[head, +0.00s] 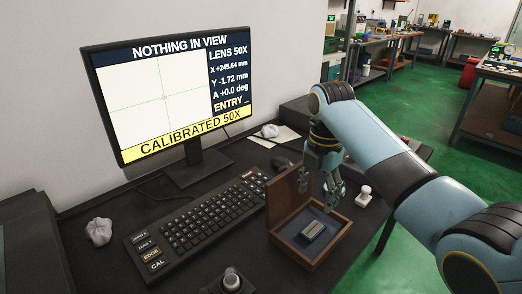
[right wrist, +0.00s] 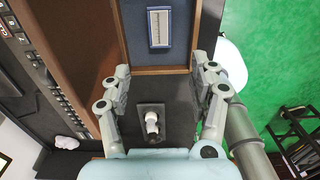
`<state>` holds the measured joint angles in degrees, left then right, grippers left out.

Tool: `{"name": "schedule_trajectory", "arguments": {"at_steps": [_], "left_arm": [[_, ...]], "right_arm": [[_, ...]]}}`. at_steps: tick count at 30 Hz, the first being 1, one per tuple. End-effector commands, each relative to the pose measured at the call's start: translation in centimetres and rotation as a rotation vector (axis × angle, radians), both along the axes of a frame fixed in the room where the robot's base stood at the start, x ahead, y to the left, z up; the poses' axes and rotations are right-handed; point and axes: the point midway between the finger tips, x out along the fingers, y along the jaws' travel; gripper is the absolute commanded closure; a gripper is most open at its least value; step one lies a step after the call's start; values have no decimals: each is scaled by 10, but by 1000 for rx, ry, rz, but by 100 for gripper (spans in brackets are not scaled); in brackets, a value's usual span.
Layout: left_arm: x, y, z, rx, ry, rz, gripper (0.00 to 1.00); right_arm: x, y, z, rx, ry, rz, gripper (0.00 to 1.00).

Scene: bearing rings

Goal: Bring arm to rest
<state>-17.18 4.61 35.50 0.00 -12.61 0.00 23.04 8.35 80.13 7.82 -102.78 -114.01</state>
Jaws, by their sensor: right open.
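My right gripper (head: 320,186) is open and empty, hanging above the open wooden case (head: 344,238) on the dark desk. In the right wrist view its two fingers (right wrist: 163,98) are spread wide with nothing between the pads. A grey block with a pale ruled face (head: 313,230) lies in the dark lining of the case; it also shows in the right wrist view (right wrist: 160,27). The fingers are apart from the block. My left gripper is not in view.
A monitor (head: 165,90) reads "NOTHING IN VIEW". A keyboard (head: 200,222), a joystick (head: 232,282), a white knobbed piece (head: 363,196) and a crumpled cloth (head: 98,231) lie around the case. Green floor (head: 415,105) is open beyond the desk's right edge.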

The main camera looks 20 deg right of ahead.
Motion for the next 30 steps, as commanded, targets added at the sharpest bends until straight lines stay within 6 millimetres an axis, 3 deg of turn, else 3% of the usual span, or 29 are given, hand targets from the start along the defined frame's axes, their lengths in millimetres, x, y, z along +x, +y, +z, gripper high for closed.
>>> {"name": "schedule_trajectory", "arguments": {"at_steps": [4,7,14,18,21,30], "left_arm": [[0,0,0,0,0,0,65],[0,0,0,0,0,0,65],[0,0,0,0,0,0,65],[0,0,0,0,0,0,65],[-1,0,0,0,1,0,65],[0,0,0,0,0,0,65]], "right_arm": [[-4,0,-2,-2,-3,-23,39],[-21,2,-11,-12,-21,-136,39],[-115,13,-27,-4,-138,-763,39],[-164,20,-17,43,-203,-1111,39],[-188,23,-8,78,-231,-1287,39],[-240,30,23,178,-275,-1671,39]]}}
